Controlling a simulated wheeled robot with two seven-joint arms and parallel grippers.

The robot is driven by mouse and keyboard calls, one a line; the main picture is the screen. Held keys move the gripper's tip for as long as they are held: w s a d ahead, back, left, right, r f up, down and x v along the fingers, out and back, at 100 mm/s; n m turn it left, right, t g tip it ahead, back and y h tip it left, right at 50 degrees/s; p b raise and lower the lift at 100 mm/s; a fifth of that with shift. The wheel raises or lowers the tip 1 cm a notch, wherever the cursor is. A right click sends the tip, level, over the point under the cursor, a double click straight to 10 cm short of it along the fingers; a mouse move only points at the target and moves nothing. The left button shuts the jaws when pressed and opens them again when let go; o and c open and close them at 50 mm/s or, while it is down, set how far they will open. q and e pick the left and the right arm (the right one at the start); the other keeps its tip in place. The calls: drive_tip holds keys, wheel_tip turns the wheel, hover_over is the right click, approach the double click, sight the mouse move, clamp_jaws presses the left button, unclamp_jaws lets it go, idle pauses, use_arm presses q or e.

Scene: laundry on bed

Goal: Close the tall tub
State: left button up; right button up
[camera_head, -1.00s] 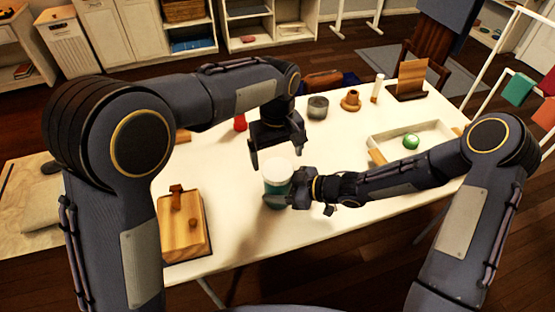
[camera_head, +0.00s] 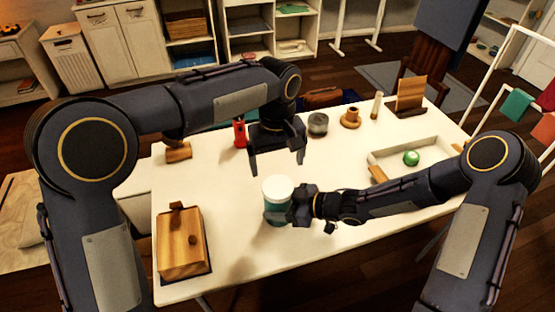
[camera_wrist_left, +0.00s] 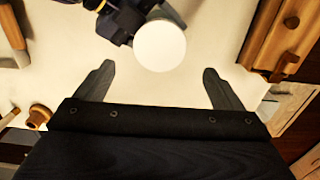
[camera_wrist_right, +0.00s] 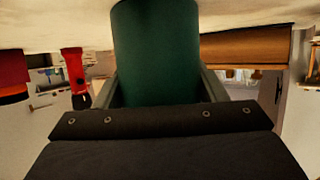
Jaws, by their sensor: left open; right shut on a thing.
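The tall tub (camera_head: 277,212) stands on the table with a teal body, dark green in the right wrist view (camera_wrist_right: 157,55). A white round lid (camera_head: 278,187) is on its top and appears level; I cannot tell whether it is fully pressed down. My right gripper (camera_head: 298,204) is shut around the tub's body from the right. My left gripper (camera_head: 277,165) is open and empty, pointing down above and behind the tub. In the left wrist view the lid (camera_wrist_left: 160,46) lies beyond and between the open fingers, apart from them.
A wooden box (camera_head: 181,240) stands at the front left. A red item (camera_head: 240,133), a grey pot (camera_head: 318,123) and a brown ring-shaped piece (camera_head: 350,118) stand behind. A white tray (camera_head: 447,153) holds a green ball (camera_head: 411,158).

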sight(278, 186)
use_arm(q)
drive_tip(key=shift+f, duration=4)
drive_tip(key=c, duration=1)
drive_tip(key=o, duration=1.1)
drive_tip(key=shift+c, duration=0.2)
drive_tip(key=shift+r, duration=2.25)
drive_tip(key=shift+c, duration=0.2)
